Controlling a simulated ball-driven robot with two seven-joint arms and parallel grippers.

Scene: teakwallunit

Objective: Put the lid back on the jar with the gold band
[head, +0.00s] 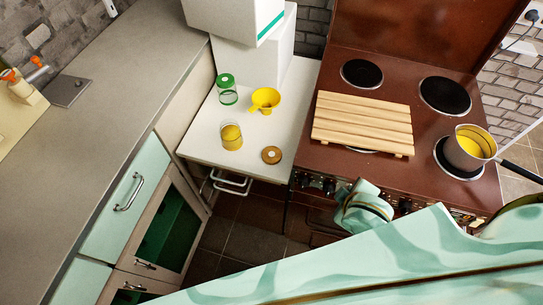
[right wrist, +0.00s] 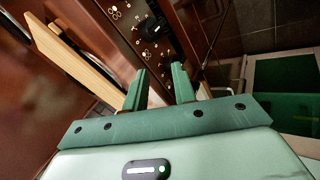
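A clear glass jar (head: 231,137) with yellow contents stands upright and uncovered on the white worktop beside the stove. I cannot clearly make out a gold band on it. A round brown lid (head: 271,155) with a pale centre lies flat on the worktop, to the right of the jar and apart from it. A second glass jar (head: 227,97) with a green lid stands behind. My right gripper (right wrist: 160,82) is open and empty; in the head view (head: 352,206) it is by the stove's front, right of the lid and nearer me. My left gripper is out of view.
A yellow funnel (head: 265,99) lies behind the lid. White boxes (head: 255,62) stand at the back. The stove (head: 400,175) bears a slatted wooden board (head: 362,122) and a pot (head: 468,150) with its handle pointing right. A grey counter (head: 120,90) runs along the left.

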